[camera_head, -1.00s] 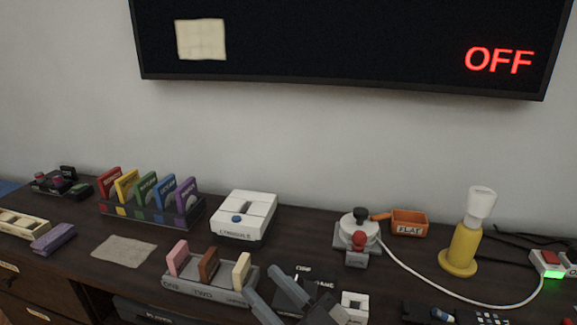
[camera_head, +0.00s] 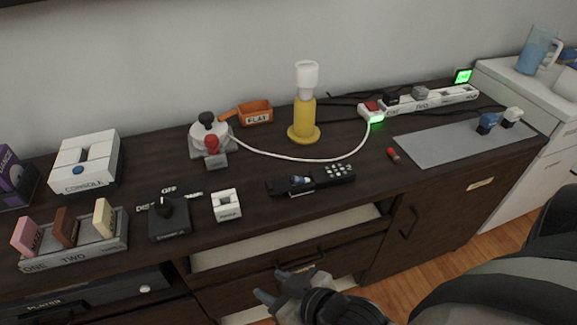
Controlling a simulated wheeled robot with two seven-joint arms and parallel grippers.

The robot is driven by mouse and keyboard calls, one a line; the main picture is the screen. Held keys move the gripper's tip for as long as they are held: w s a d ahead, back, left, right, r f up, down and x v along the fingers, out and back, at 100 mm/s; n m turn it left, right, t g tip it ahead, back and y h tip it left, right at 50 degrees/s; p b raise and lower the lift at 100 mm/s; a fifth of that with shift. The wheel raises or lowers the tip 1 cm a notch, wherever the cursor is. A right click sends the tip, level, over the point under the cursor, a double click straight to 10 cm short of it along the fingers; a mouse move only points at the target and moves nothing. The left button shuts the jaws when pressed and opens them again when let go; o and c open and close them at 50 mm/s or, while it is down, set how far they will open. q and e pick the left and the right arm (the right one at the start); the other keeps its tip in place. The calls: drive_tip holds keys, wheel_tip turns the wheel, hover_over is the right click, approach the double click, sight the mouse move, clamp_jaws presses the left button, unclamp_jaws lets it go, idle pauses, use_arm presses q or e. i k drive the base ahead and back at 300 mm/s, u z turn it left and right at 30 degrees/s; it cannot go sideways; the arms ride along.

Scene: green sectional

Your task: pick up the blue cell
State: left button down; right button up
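A small blue cell (camera_head: 298,181) appears to sit in the open slot of the black remote (camera_head: 338,174), which lies on the dark cabinet top. A red cell (camera_head: 393,155) lies loose on the wood to the right of the remote. My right gripper (camera_head: 270,283) is in front of the cabinet, below and nearer than the remote. Its fingers look spread, with nothing between them. It touches neither the remote nor the blue cell. My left gripper is out of view.
A partly open drawer (camera_head: 290,238) lies below the remote. A white box (camera_head: 227,205) and dial box (camera_head: 170,222) stand left of the remote. A yellow lamp (camera_head: 304,122) and white cable (camera_head: 300,158) are behind it. A grey mat (camera_head: 450,146) lies to the right.

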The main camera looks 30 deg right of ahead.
sight(298, 179)
drive_tip(key=u, duration=2.85)
drive_tip(key=k, duration=1.75)
drive_tip(key=z, duration=1.05)
